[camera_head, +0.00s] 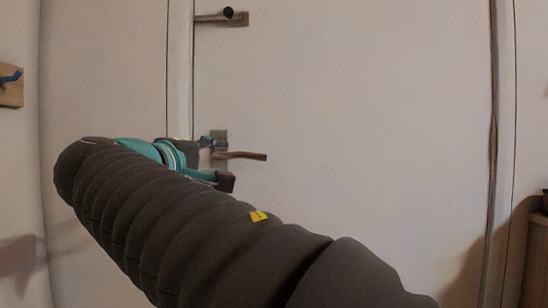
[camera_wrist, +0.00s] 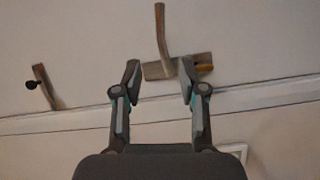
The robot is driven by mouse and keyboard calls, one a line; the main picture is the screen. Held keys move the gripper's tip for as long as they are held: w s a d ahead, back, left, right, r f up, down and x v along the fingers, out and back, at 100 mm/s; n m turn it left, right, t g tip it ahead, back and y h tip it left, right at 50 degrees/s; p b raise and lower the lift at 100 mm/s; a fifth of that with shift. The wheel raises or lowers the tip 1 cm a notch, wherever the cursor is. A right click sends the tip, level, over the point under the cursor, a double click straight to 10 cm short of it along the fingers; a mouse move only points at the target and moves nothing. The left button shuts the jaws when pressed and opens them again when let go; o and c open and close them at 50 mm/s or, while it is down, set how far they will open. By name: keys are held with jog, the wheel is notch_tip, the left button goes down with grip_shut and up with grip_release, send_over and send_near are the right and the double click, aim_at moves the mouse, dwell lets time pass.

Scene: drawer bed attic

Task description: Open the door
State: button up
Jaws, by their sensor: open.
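The pale door (camera_head: 350,110) fills the middle of the head view and looks closed in its frame. Its brown lever handle (camera_head: 243,156) sticks out to the right from a small plate near the door's left edge. My gripper (camera_head: 219,162) is at the plate end of the handle, open and empty. In the wrist view my gripper (camera_wrist: 160,68) has its two fingers spread, with the handle plate (camera_wrist: 160,70) seen between and beyond the tips. The lever (camera_wrist: 161,32) extends upward in that picture, past the fingertips. I cannot tell whether a finger touches the plate.
A second fitting with a dark knob (camera_head: 228,13) sits higher on the door; it also shows in the wrist view (camera_wrist: 43,86). A wooden plate with a blue hook (camera_head: 10,82) is on the left wall. A wooden cabinet (camera_head: 538,260) stands at the right edge.

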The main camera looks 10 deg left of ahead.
aim_at(244, 156)
jog(key=w, duration=0.4)
jog(key=w+d, duration=0.1)
jog(key=w, duration=0.3)
jog(key=w+d, duration=0.1)
jog(key=w, duration=0.3)
jog(key=shift+w+d+p, duration=0.1)
jog(key=shift+w+p, duration=0.15)
jog(key=shift+p, duration=0.15)
jog(key=shift+c, duration=0.2)
grip_shut()
